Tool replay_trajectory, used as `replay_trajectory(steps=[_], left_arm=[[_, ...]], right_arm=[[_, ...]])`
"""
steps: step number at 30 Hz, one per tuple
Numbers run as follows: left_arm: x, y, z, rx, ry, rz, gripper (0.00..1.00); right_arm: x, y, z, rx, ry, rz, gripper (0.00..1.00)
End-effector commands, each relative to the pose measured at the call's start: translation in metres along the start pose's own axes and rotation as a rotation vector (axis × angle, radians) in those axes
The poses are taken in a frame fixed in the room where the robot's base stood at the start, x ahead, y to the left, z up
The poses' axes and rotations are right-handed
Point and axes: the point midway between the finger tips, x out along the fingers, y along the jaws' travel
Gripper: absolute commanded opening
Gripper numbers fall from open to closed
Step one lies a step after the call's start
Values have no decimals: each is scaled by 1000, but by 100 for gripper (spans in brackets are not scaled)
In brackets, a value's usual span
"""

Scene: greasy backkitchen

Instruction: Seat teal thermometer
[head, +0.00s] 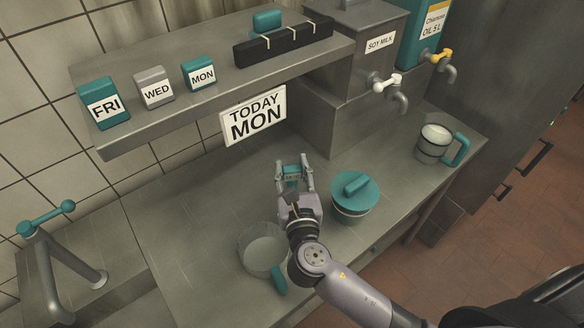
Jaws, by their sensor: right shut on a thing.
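My right gripper (293,178) is above the steel counter, its fingers pointing toward the wall. Another teal block (267,21) sits behind a long black holder (284,42) with pale bands on the shelf. I cannot tell whether that holder is a seat for the thermometer. My left gripper is not in view.
A teal-lidded pot (352,213) stands right of my gripper. A clear jug (262,251) with a teal handle is close to my forearm. A filled jug (435,142) stands at the right. The shelf (215,95) overhangs the counter, with day blocks on it.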

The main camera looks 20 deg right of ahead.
Motion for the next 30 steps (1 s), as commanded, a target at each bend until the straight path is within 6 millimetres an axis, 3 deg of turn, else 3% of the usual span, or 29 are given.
replay_trajectory(steps=[30], left_arm=[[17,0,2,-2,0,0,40]], right_arm=[[0,0,-24,0,0,0,2]])
